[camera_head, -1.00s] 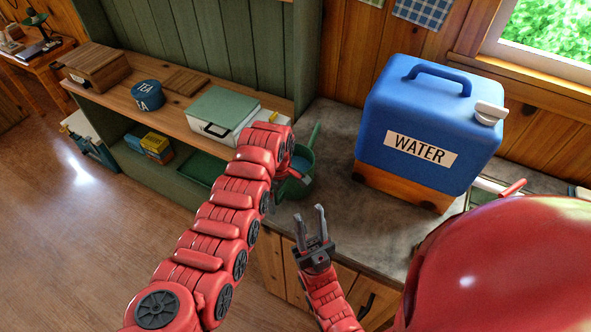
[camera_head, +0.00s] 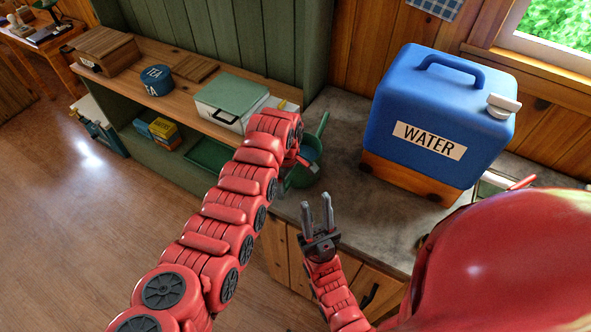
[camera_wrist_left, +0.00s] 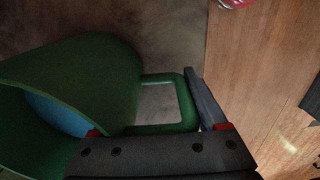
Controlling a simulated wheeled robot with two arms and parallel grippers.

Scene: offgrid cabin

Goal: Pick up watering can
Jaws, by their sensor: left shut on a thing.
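The green watering can (camera_head: 297,178) is at the left end of the grey counter, beside the shelf unit, partly behind my left arm in the head view. In the left wrist view the can (camera_wrist_left: 90,70) shows its open top, a blue inside and a looped green handle. My left gripper (camera_wrist_left: 197,108) is shut on this handle, with one dark finger along the loop's outer side; the other finger is mostly hidden. I cannot tell whether the can's base touches the counter. My right gripper (camera_head: 318,213) is open and empty in front of the counter, fingers pointing up.
A blue water container (camera_head: 440,115) on a wooden stand fills the counter's right part. A green shelf unit on the left holds a white case with a green lid (camera_head: 230,92), a blue tea tin (camera_head: 157,80) and a wooden box (camera_head: 105,52). Open floor lies at left.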

